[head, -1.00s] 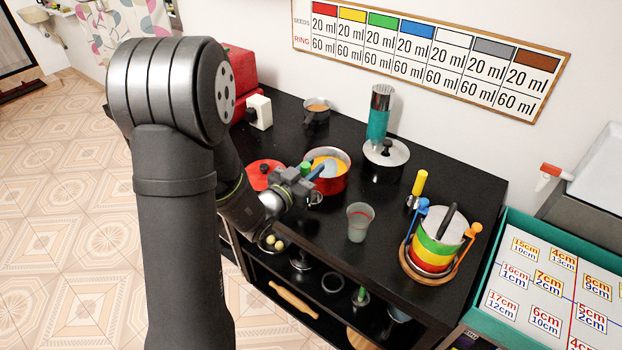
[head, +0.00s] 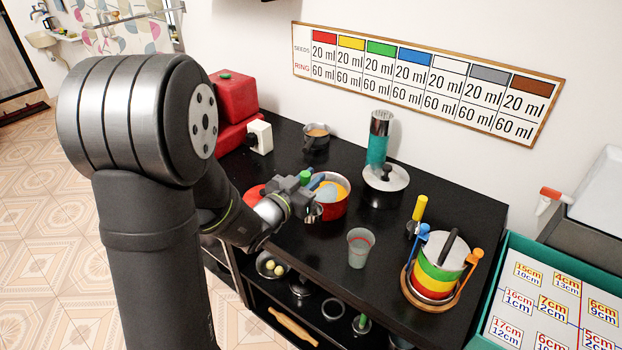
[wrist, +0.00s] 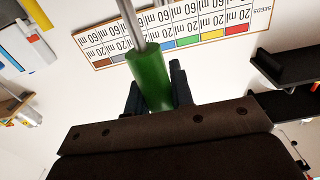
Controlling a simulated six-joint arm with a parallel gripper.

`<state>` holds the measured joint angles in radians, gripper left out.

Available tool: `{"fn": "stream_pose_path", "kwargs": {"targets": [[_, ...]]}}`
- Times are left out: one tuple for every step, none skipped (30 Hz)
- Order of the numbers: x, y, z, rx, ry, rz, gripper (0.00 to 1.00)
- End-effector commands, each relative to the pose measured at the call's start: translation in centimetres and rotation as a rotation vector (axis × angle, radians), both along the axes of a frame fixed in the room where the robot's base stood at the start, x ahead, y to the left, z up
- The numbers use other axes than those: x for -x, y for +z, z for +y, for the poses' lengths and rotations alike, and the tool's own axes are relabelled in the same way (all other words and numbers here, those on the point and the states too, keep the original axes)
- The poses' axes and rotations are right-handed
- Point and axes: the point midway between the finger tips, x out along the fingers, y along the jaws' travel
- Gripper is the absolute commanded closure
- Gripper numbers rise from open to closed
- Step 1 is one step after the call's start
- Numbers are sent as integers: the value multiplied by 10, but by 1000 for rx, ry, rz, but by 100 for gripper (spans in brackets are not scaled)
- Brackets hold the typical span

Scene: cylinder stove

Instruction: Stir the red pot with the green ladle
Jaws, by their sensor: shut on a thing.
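The red pot (head: 334,209) stands on the black counter in the head view, with yellow contents and a light blue patch inside. My gripper (head: 303,187) is at the pot's near left side, shut on the green handle of the green ladle (head: 306,175). In the wrist view the green handle of the ladle (wrist: 149,80) sits between the dark fingers of my gripper (wrist: 155,90), and its metal shaft runs out of the picture. A metal cup, apparently the ladle's bowl, shows below the gripper, in front of the pot's near rim and seemingly outside it.
A red lid (head: 254,193), partly hidden by my arm, lies left of the pot. A grey cup (head: 359,248) stands in front right. A black pot with a steel lid (head: 386,178) is at the right, and a small saucepan (head: 316,138) is behind.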

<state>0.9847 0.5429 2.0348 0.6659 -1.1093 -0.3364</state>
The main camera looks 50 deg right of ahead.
Motion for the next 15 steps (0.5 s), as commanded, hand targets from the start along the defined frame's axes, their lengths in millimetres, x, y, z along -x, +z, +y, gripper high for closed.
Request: {"fn": "stream_pose_path", "kwargs": {"targets": [[-1,0,-2,1,0,0,100],[-1,1,-4,1,-1,-1,100],[-3,2,-8,1,-2,-1,100],[-5,2,-12,1,-2,-2,100],[-7,3,-18,0,-3,-1,100],[-10,4,-27,0,-5,-2,100],[-13,6,-35,0,-6,-3,100],[-16,8,-44,0,-8,-3,100],[-20,10,-56,-1,-8,-3,100],[-24,12,-66,0,-9,-4,100],[-27,14,-75,-1,-8,-3,100],[-31,17,-86,0,-8,-3,100],[-33,19,-95,-1,-8,-3,100],[-36,22,-103,0,-8,-2,100],[-38,24,-113,-1,-7,-3,100]]}}
